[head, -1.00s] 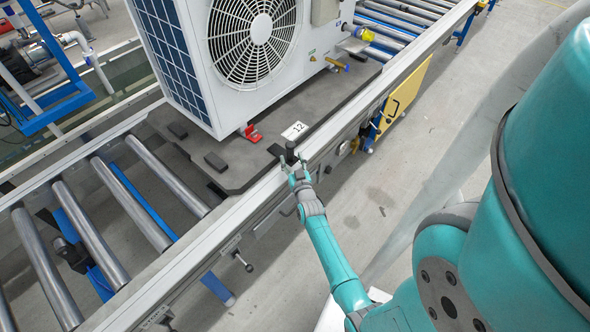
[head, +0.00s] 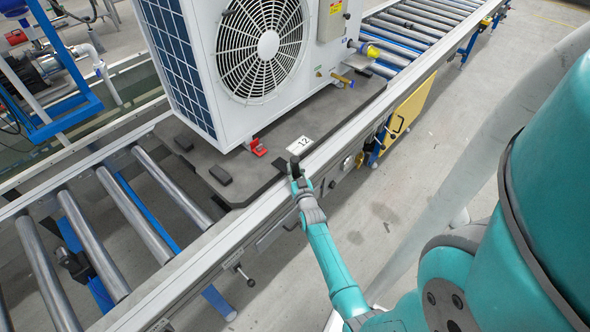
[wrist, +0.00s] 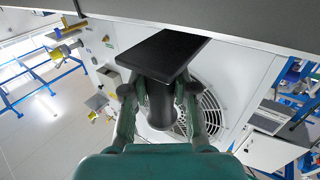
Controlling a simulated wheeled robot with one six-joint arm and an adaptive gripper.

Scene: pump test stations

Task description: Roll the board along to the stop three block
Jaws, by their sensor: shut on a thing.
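The board (head: 240,188) is a dark grey pallet lying on the roller conveyor, with a label reading 12 (head: 300,145) near its front edge. It carries a large white fan unit (head: 205,85). A black post (head: 294,163) stands at the board's front edge. My gripper (head: 297,182) is shut on this post. In the wrist view the post has a flat square cap (wrist: 168,55) above my gripper (wrist: 160,98), with one finger on each side. I cannot make out a stop three block in these frames.
Bare rollers (head: 95,240) lie left of the board, and more rollers (head: 425,40) lie beyond the unit. A side rail (head: 215,240) runs along the conveyor's near side. A yellow panel (head: 408,105) hangs beneath it. The floor (head: 430,140) on the near side is clear.

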